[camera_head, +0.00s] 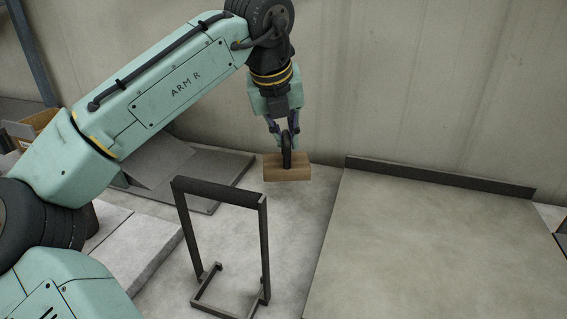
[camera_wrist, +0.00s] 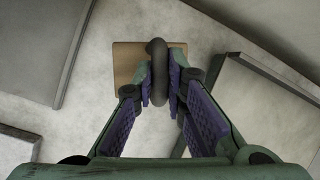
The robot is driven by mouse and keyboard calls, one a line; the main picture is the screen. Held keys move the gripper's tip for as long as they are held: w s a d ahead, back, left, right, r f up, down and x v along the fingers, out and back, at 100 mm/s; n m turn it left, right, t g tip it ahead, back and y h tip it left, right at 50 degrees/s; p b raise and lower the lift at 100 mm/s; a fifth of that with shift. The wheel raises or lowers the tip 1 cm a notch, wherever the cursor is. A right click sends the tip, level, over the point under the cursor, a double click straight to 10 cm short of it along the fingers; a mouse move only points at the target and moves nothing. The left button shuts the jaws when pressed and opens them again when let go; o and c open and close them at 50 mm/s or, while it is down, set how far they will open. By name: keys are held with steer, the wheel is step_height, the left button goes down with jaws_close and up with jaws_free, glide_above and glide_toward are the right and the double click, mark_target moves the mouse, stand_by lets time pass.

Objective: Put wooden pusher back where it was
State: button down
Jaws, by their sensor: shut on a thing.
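The wooden pusher is a light brown block (camera_head: 289,174) with a dark upright handle (camera_head: 287,150). My gripper (camera_head: 284,138) points down and is shut on the handle, with the block below the fingers. In the wrist view the fingers (camera_wrist: 160,85) close on both sides of the dark handle (camera_wrist: 157,60), and the wooden block (camera_wrist: 128,62) shows behind them. I cannot tell whether the block touches the surface below or hangs just above it.
A dark metal frame stand (camera_head: 222,192) stands in front of the pusher, to its left. A large pale slab (camera_head: 440,250) with a dark back rail (camera_head: 440,177) lies to the right. A flat grey plate (camera_head: 215,182) lies at the left by the wall. Pale floor shows between them.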

mark_target(285, 156)
steer(key=shift+f, duration=2.45)
steer(key=shift+f, duration=0.1)
steer(key=c, duration=1.6)
jaws_free()
steer(key=shift+c, duration=0.2)
steer(key=v, duration=1.2)
